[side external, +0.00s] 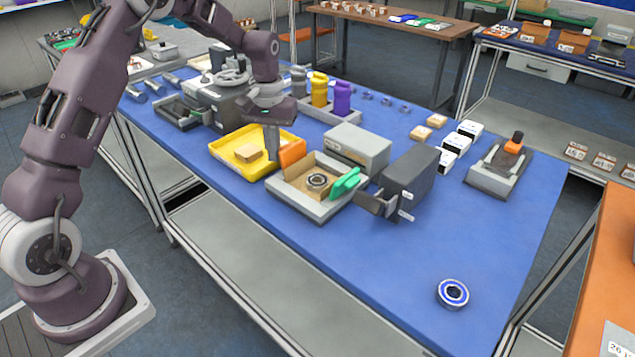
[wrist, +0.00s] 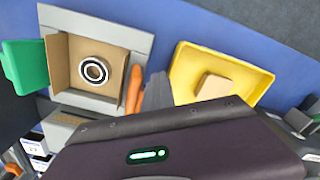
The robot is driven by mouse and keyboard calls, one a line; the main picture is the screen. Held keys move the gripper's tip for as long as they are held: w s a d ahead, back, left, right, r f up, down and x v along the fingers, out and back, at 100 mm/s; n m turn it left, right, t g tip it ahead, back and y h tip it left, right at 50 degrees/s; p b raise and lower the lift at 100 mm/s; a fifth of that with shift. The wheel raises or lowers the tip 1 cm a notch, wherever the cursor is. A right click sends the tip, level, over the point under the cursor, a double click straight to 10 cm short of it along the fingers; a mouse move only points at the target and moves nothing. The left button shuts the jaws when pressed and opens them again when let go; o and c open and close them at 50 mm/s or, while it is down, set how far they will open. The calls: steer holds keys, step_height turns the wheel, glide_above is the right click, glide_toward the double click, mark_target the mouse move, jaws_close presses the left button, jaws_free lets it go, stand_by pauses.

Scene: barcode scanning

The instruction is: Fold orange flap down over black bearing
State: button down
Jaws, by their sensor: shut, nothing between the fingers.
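The black bearing (side external: 317,181) lies in an open cardboard box set in a grey fixture (side external: 290,201). It also shows in the wrist view as a dark ring with a pale rim (wrist: 94,70). The orange flap (side external: 291,152) stands up at the box's left side in the side view, and I see it nearly edge-on in the wrist view (wrist: 134,88). My gripper (side external: 271,150) is shut and empty, fingers down between the flap and the yellow tray. In the wrist view its fingers (wrist: 157,93) are beside the flap's outer side; I cannot tell whether they touch it.
A green flap (side external: 346,182) stands out at the box's opposite side. A yellow tray (side external: 226,159) holding a tan block (side external: 248,153) is close to my gripper. A grey box (side external: 357,148) and a dark device (side external: 408,180) stand nearby. A blue-ringed bearing (side external: 452,293) lies on the clear front table.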

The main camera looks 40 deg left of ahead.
mark_target(287, 173)
steer(key=shift+s+d+f, duration=0.1)
steer(key=shift+d, duration=1.1)
steer(key=shift+s+d, duration=0.1)
steer(key=shift+d, duration=2.6)
steer(key=shift+w+d, duration=0.1)
steer(key=shift+d, duration=0.15)
steer(key=shift+a+f, duration=0.1)
steer(key=shift+a, duration=0.3)
